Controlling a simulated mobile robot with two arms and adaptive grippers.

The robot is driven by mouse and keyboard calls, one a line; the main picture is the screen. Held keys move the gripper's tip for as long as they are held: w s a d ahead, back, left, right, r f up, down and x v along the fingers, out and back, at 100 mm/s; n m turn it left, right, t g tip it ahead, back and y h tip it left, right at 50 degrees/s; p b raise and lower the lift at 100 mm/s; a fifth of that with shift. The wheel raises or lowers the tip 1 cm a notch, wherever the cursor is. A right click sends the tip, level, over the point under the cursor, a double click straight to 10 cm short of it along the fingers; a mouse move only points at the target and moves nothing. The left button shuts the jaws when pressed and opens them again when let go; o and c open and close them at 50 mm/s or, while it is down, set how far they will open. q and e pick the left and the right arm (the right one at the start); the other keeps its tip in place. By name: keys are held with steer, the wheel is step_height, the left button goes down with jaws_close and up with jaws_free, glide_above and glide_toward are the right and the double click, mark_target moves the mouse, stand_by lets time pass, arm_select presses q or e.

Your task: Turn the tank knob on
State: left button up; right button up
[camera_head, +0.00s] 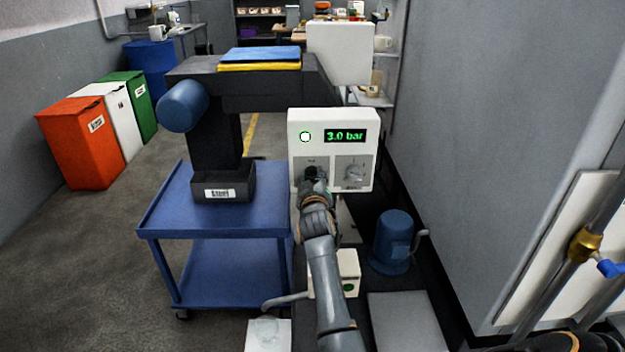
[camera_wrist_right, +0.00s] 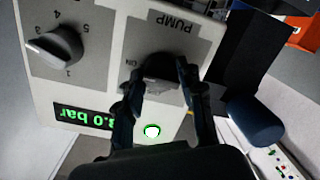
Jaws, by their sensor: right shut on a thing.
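A white control panel (camera_head: 333,115) faces me with a lit green lamp (camera_head: 305,137) and a green display (camera_head: 345,136) reading 3.0 bar. It has two knobs. The left knob is mostly hidden behind my right gripper (camera_head: 312,178). In the right wrist view, which is upside down, that knob (camera_wrist_right: 162,72) sits on a plate labelled PUMP, with ON beside it. My right gripper's fingers (camera_wrist_right: 158,80) are shut on its two sides. I see no label reading tank. The other knob (camera_head: 354,172) has a numbered dial and is free; it also shows in the wrist view (camera_wrist_right: 55,46).
A blue cart (camera_head: 215,218) with a dark machine part stands left of the panel. A blue motor-like cylinder (camera_head: 393,240) is below right. A grey cabinet wall (camera_head: 480,130) closes off the right. Open floor (camera_head: 90,260) lies to the left.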

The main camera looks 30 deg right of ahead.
steer(key=o, duration=1.2)
steer(key=shift+s+a, duration=0.1)
steer(key=v, duration=0.7)
steer(key=shift+s+a, duration=0.1)
